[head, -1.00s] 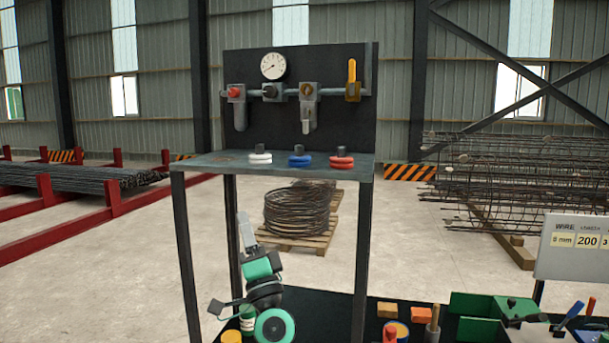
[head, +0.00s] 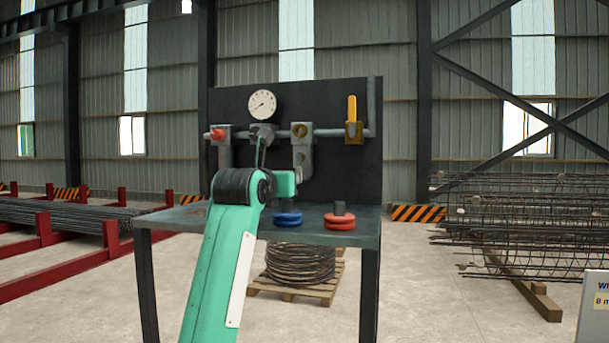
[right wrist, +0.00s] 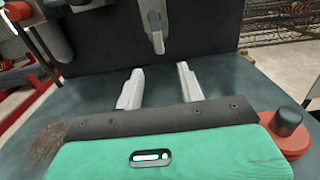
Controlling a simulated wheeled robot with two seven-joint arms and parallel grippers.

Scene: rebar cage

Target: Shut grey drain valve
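The grey drain valve (head: 302,150) hangs from the pipe on the dark panel, between the gauge and the yellow lever. In the right wrist view its pale grey lever (right wrist: 156,30) hangs down ahead, beyond my fingertips. My right gripper (right wrist: 158,73) is open and empty, its two pale fingers apart above the shelf and pointing at the panel. A gap shows between the fingertips and the lever. My left gripper is not in view.
Blue rings (head: 287,219) and red rings (head: 339,222) sit on the shelf (head: 170,219). The shelf ahead of the fingers looks clear.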

